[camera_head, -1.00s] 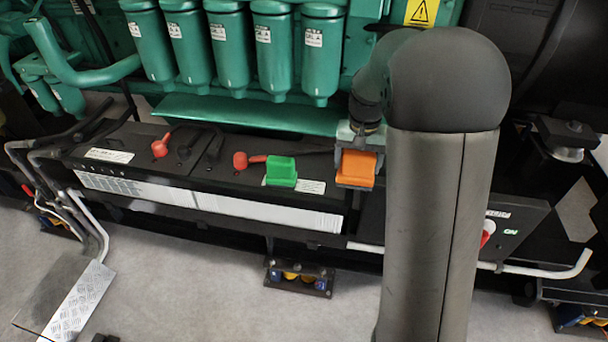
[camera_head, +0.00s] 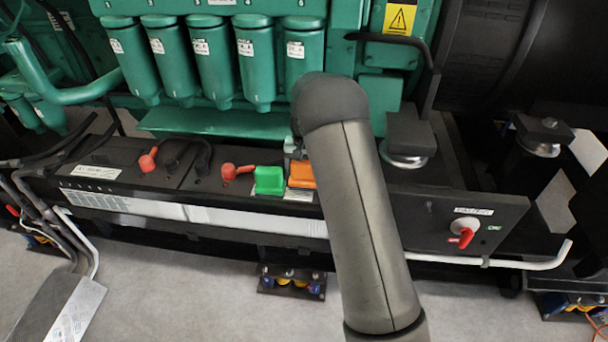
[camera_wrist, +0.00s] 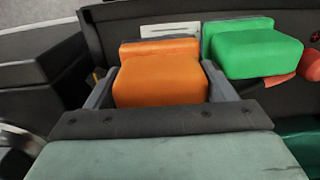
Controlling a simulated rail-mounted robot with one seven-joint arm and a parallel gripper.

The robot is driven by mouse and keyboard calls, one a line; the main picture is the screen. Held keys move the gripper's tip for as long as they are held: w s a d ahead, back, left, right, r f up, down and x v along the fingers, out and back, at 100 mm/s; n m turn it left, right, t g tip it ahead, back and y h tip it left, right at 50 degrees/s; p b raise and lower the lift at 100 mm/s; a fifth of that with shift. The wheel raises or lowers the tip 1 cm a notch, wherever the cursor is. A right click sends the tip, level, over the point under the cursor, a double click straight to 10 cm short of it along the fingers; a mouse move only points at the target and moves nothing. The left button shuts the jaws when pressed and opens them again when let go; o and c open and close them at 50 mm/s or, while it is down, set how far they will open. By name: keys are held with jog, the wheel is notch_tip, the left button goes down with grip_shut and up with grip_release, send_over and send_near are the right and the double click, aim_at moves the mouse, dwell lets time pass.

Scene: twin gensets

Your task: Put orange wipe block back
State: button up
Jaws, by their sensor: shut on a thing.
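The orange wipe block (camera_wrist: 160,75) sits between the two fingers of my gripper (camera_wrist: 160,90) in the wrist view, with a finger against each side. In the head view the orange block (camera_head: 302,174) is partly hidden behind my arm, and it is at the right end of the black battery top. The green block (camera_head: 269,180) is just left of it there. In the wrist view the green block (camera_wrist: 250,48) is close on the right of the orange block. I cannot tell whether the orange block rests on the surface.
The black battery box (camera_head: 110,174) carries red terminal caps (camera_head: 148,160). Green cylinders (camera_head: 207,60) hang behind it. A red rotary switch (camera_head: 465,236) is on the panel at right. A black mount (camera_head: 408,135) stands right of my arm. Grey floor lies in front.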

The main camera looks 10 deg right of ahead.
aim_at(304, 177)
jog(key=shift+w+a+f, duration=0.1)
jog(key=shift+w+f, duration=0.05)
jog(key=shift+f, duration=1.45)
jog(key=shift+f, duration=0.25)
jog(key=o, duration=0.8)
jog(key=shift+c, duration=0.2)
